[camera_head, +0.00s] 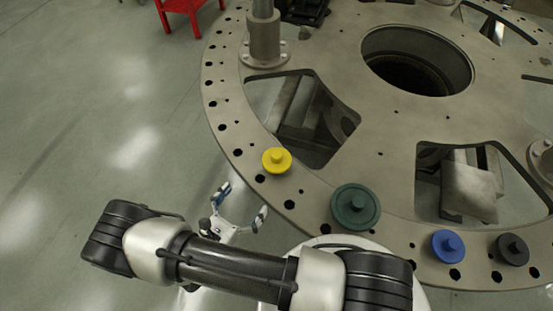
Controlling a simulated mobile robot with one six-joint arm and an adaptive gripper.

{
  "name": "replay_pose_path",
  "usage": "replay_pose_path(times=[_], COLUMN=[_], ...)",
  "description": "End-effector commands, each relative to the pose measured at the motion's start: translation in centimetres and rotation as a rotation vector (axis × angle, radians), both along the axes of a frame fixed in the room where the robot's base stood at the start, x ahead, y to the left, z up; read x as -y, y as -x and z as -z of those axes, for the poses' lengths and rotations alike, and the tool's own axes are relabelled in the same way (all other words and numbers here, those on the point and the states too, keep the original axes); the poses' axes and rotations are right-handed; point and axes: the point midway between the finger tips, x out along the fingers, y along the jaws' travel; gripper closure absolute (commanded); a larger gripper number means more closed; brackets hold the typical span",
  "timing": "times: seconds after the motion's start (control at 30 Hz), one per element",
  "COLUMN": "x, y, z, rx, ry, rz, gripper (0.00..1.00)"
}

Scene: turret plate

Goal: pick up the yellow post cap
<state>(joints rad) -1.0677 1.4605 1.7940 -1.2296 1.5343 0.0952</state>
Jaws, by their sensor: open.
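The yellow post cap (277,160) is a round disc with a small knob on top. It sits on the outer rim of the grey turret plate (310,204), close to the plate's left edge. My gripper (243,203) is open and empty, with its two fingers spread. In the picture it is below and to the left of the yellow cap, apart from it, just off the plate's edge. Its height relative to the plate cannot be told.
A larger green cap (355,208), a blue cap (448,246) and a dark grey cap (511,250) sit along the rim to the right. A metal post (264,40) stands at the upper left. The plate has large cutouts. A red stand (180,6) is far back; left floor is clear.

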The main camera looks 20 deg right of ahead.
Motion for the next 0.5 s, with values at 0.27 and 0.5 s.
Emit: replay_pose_path(times=[0.27,0.5], x=[4.9,7.6], y=[-4.0,-6.5], z=[0.0,0.0], rx=[-0.002,0.000], ry=[0.001,-0.001], rz=[0.011,0.007], gripper=[0.00,0.00])
